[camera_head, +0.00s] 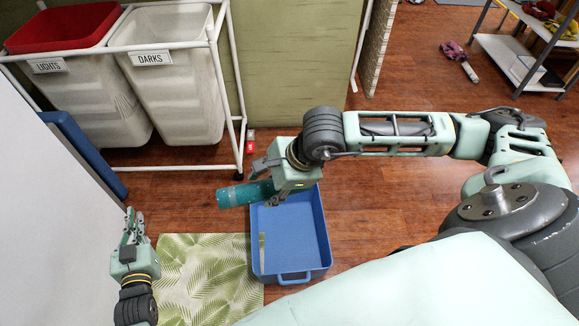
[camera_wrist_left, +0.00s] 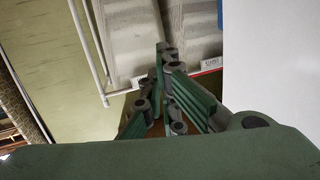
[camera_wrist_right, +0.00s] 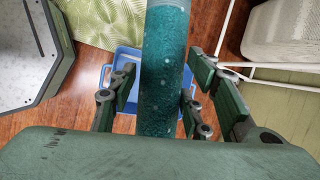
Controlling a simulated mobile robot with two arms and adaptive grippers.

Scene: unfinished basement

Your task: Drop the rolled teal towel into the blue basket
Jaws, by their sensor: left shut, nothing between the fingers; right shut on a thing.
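The rolled teal towel (camera_head: 240,194) is held by my right gripper (camera_head: 268,183) above the back left part of the blue basket. In the right wrist view the towel (camera_wrist_right: 165,70) stands between the fingers of the right gripper (camera_wrist_right: 155,100). The blue basket (camera_head: 292,279) sits on the floor and looks empty where it shows; it also shows in the right wrist view (camera_wrist_right: 125,124), partly hidden behind the towel and fingers. My left gripper (camera_head: 131,224) is shut and empty, left of the basket. Its closed fingers show in the left wrist view (camera_wrist_left: 165,85).
A leaf-patterned mat (camera_head: 205,280) lies left of the basket. A rack with hampers labelled LIGHTS (camera_head: 75,100) and DARKS (camera_head: 170,85) stands at the back left. A metal shelf (camera_head: 510,55) stands at the back right. A white surface (camera_head: 50,210) is at the left.

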